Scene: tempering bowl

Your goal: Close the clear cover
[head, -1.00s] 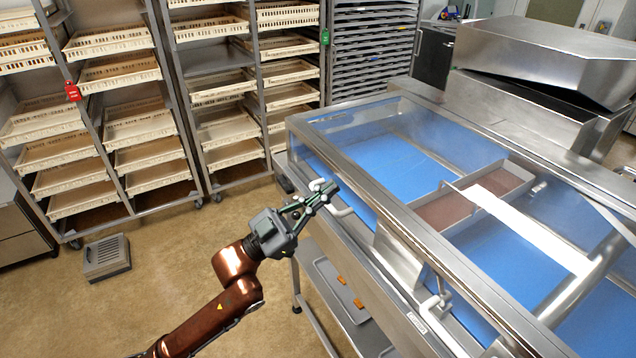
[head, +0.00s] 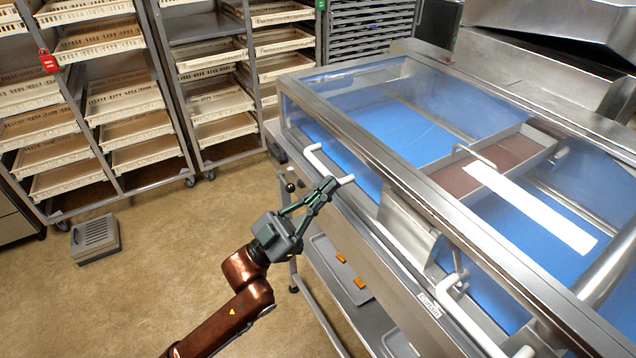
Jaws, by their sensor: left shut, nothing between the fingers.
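The clear cover (head: 345,122) is a see-through panel in a metal frame on the long steel machine at the right. It looks lowered over the blue bed (head: 405,130); I cannot tell whether a small gap is left under its edge. A white bar handle (head: 318,160) is on its near left side. My left gripper (head: 329,186) is shut and empty, its fingertips right at the lower end of this handle; whether they touch is unclear. My right gripper is out of view.
A second white handle (head: 455,308) sits farther right along the machine's front. A brown tray section (head: 480,172) and a white strip (head: 530,208) show on the machine. Racks of cream trays (head: 125,100) stand at the back left. The floor (head: 165,255) left of my arm is mostly clear.

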